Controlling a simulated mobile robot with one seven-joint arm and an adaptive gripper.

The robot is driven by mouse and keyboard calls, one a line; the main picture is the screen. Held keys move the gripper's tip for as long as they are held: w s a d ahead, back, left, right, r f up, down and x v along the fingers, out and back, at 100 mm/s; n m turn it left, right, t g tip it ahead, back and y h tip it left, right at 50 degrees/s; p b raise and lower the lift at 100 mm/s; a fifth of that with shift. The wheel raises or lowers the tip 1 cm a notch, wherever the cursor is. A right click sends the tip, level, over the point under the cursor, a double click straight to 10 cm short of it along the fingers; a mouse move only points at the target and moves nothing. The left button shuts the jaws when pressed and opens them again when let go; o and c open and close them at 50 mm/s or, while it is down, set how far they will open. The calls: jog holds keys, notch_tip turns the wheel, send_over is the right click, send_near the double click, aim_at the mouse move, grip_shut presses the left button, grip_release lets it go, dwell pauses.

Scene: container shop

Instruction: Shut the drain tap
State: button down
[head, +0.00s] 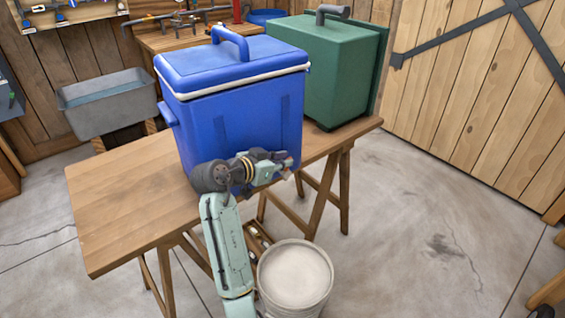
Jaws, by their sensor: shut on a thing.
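The blue cooler (240,120) stands upright on the wooden trestle table (115,205), with its lid closed and the lid handle up. My arm reaches up in front of the cooler and bends to the right. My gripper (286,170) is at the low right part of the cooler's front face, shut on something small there. The drain tap is at most a tiny bit at my fingertips, mostly hidden by the gripper, so I cannot make out its handle's angle.
A white bucket (295,275) stands on the floor in front of the table, below my gripper. A green case (325,75) stands behind the cooler at right. A grey basin (108,102) is at back left. The table's left part is bare.

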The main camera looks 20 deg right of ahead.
jog(key=shift+f, duration=0.1)
dwell(0.3)
jog(key=c, duration=1.7)
grip_release()
jog(key=v, duration=0.8)
